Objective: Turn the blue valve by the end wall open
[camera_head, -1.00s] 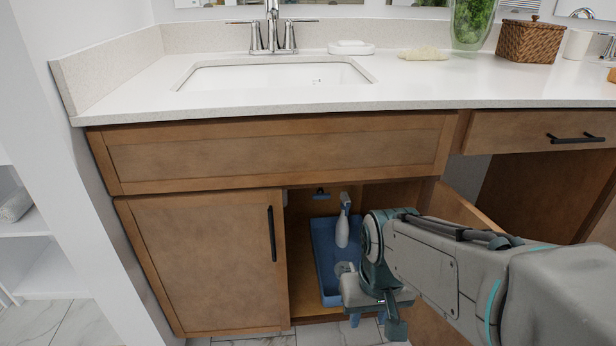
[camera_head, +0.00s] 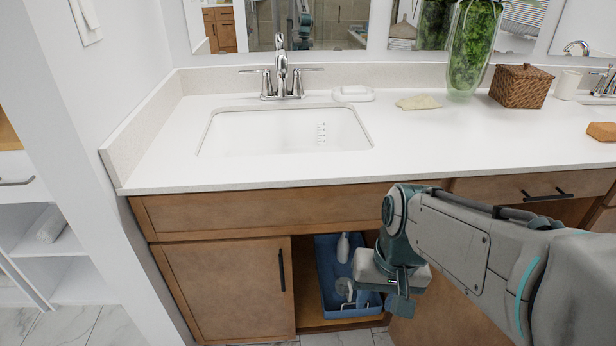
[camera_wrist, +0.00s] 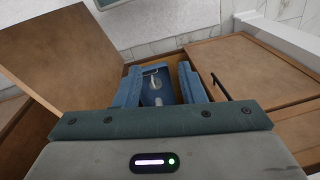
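No blue valve shows in either current view; the upper part of the open cabinet's inside is hidden behind the drawer front and my arm. The open cabinet (camera_head: 306,275) is under the sink, to the right of a closed door. My gripper (camera_head: 376,300) is at the cabinet's mouth, pointing down in front of the blue tray (camera_head: 328,290). In the wrist view my gripper (camera_wrist: 160,88) is open, its two blue fingers apart with nothing gripped. The tray shows beyond and between the fingers.
The closed left door (camera_head: 222,290) has a black handle. An open door (camera_wrist: 65,55) stands at the left in the wrist view. The counter (camera_head: 430,140) with the sink (camera_head: 285,130) overhangs the cabinet.

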